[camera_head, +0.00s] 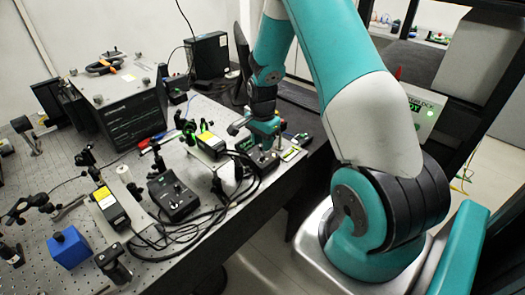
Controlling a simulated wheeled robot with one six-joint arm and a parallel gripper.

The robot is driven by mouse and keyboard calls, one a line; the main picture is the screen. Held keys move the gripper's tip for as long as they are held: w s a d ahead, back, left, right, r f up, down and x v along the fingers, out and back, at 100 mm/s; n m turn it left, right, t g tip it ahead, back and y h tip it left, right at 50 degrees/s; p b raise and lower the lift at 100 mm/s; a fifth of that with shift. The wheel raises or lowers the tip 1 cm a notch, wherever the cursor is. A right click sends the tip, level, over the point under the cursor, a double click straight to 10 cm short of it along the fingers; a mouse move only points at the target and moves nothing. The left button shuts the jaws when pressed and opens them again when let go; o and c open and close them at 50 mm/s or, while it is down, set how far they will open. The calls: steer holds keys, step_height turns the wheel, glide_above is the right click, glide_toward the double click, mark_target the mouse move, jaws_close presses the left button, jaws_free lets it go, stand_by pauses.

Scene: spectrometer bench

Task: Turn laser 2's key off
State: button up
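My gripper (263,146) points down at a small black control box (268,165) near the right edge of the optical bench. The fingertips are too small and too dark to show whether they are open or shut. The key itself is hidden or too small to see. A laser with a yellow label (207,141) stands just left of my gripper, with a green glow beside it. A second yellow-labelled laser (110,207) stands farther front left. Another black control box (173,196) with knobs sits beside it. No number can be read on either laser.
The perforated bench (60,178) carries several posts and mounts. A blue box (69,247) is at the front left. A large black instrument (131,116) stands at the back. Loose black cables (205,222) run along the bench's front edge, near my arm.

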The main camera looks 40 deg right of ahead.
mark_target(262, 159)
steer(key=shift+f+p, duration=0.6)
steer(key=shift+f, duration=2.2)
jaws_close()
